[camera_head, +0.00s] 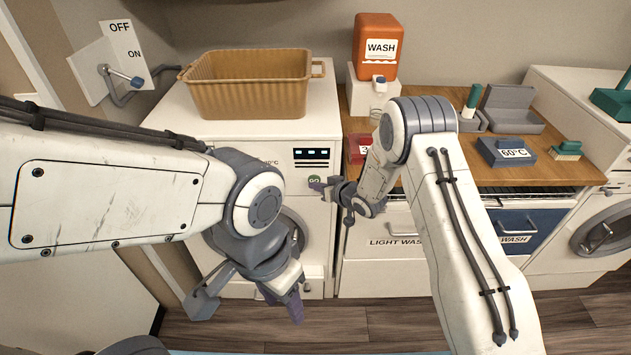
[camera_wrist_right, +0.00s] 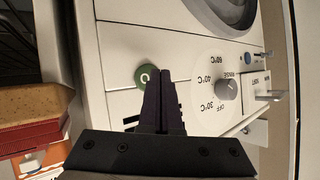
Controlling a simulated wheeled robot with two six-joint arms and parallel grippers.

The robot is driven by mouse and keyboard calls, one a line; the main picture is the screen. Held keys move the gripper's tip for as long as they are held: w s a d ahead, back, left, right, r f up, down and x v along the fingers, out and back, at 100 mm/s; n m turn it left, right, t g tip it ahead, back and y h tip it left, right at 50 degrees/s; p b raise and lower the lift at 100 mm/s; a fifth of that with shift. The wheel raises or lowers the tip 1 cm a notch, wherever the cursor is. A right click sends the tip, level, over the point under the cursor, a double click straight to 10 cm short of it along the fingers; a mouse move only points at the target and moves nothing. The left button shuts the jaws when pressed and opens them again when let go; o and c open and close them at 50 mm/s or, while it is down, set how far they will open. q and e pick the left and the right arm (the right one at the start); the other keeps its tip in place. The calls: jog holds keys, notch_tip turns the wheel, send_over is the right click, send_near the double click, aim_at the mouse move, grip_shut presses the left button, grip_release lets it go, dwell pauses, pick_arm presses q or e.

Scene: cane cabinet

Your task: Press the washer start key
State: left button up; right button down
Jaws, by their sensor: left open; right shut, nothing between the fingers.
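The white washer (camera_head: 283,150) stands at the left under the basket, with a green round key (camera_head: 314,181) on its front panel. The green key also shows in the right wrist view (camera_wrist_right: 146,76), partly covered by my fingertips. My right gripper (camera_head: 320,187) is shut and empty, its tips right at the key. I cannot tell whether they touch it. The right wrist view shows the closed dark fingers (camera_wrist_right: 161,72) over the key's right edge. My left gripper (camera_head: 250,301) is open and empty, low in front of the washer.
A tan basket (camera_head: 250,84) sits on the washer. A dial (camera_wrist_right: 228,88) is on the washer panel. An ON/OFF lever (camera_head: 125,77) is at upper left.

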jog(key=shift+w, duration=0.4)
dwell(0.6)
jog(key=shift+s, duration=0.8)
jog(key=shift+s, duration=2.5)
jog(key=shift+r, duration=0.15)
